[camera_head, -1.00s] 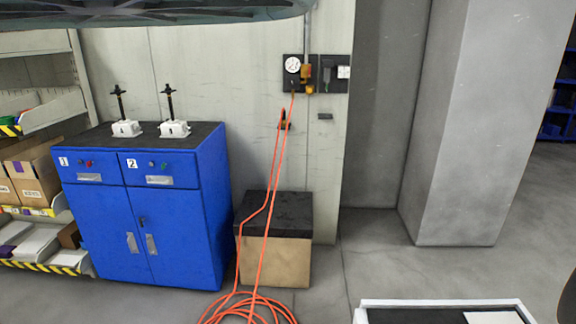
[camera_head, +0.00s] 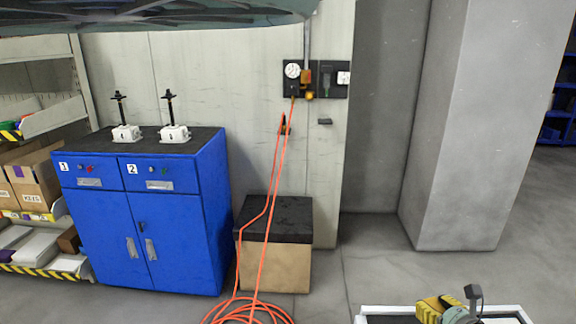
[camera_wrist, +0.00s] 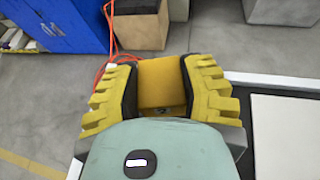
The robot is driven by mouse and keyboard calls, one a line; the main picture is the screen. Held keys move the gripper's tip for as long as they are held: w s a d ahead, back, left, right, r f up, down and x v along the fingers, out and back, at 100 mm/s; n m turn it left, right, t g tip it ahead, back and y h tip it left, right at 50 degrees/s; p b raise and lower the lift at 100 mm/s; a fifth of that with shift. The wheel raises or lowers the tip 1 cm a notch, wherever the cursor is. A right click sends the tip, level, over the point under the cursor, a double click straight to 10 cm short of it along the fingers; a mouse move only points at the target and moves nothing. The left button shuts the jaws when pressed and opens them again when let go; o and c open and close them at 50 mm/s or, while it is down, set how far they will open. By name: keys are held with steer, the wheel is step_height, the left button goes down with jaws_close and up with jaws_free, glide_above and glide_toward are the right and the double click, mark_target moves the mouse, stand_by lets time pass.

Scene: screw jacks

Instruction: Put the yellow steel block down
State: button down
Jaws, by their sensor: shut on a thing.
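The yellow steel block (camera_wrist: 162,84) is between the two yellow ribbed fingers of my gripper (camera_wrist: 158,68), in the middle of the wrist view. The gripper is shut on it. In the head view my gripper (camera_head: 440,306) shows at the bottom, over the left part of a white-rimmed tray (camera_head: 385,311). There I cannot tell the block from the yellow fingers. The tray's rim also shows right of the gripper in the wrist view (camera_wrist: 275,79). The gripper hides part of the tray, and I cannot tell whether the block touches anything.
A pale flat panel (camera_wrist: 285,135) lies on the tray's dark surface at right. Two screw jacks (camera_head: 126,132) (camera_head: 174,132) stand on a blue cabinet (camera_head: 185,225). A black-topped box (camera_head: 275,265), an orange hose (camera_head: 262,240) and a grey pillar (camera_head: 455,140) stand beyond.

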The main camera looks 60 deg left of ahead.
steer(key=w+r, duration=0.7)
steer(key=r, duration=0.5)
steer(key=s+d+r+m+t+h, duration=0.1)
steer(key=d+r+m+t+h, duration=0.4)
steer(key=d, duration=0.9)
steer(key=s+d+m+t+h, duration=0.25)
steer(key=d+m+h, duration=0.5)
steer(key=d, duration=0.75)
steer(key=a+r+p, duration=0.2)
steer(key=a, duration=0.5)
step_height(320, 180, up, 33)
steer(key=p, duration=3.3)
steer(key=shift+w+m, duration=0.3)
steer(key=shift+m, duration=0.05)
